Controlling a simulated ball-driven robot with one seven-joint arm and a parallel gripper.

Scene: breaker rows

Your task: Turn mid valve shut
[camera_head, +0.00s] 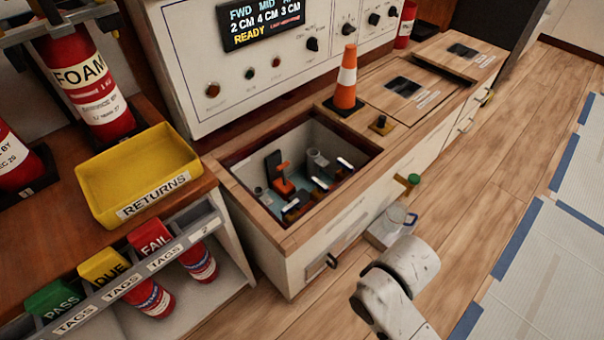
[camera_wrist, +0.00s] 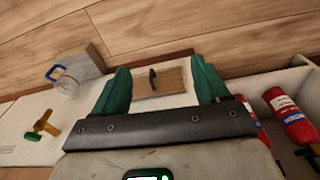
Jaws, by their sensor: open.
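A valve with a yellow lever and green knob (camera_head: 413,180) sticks out from the middle of the long cabinet's front. It also shows at the left of the wrist view (camera_wrist: 42,126), apart from my gripper. Another yellow-green handle (camera_head: 487,97) shows farther along the front. No readable label marks either as mid. My gripper (camera_wrist: 157,78) is open, its two green fingers spread and empty. Between them, beyond the tips, a wooden panel with a dark handle (camera_wrist: 153,79) shows. In the head view my white arm is at the lower right; the fingers cannot be made out.
A clear jug (camera_head: 390,226) stands on a pale block beside the cabinet front, near the valve. An open compartment (camera_head: 262,202) holds several small parts. An orange cone (camera_head: 346,78) stands on the cabinet top. Wooden floor to the right is clear.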

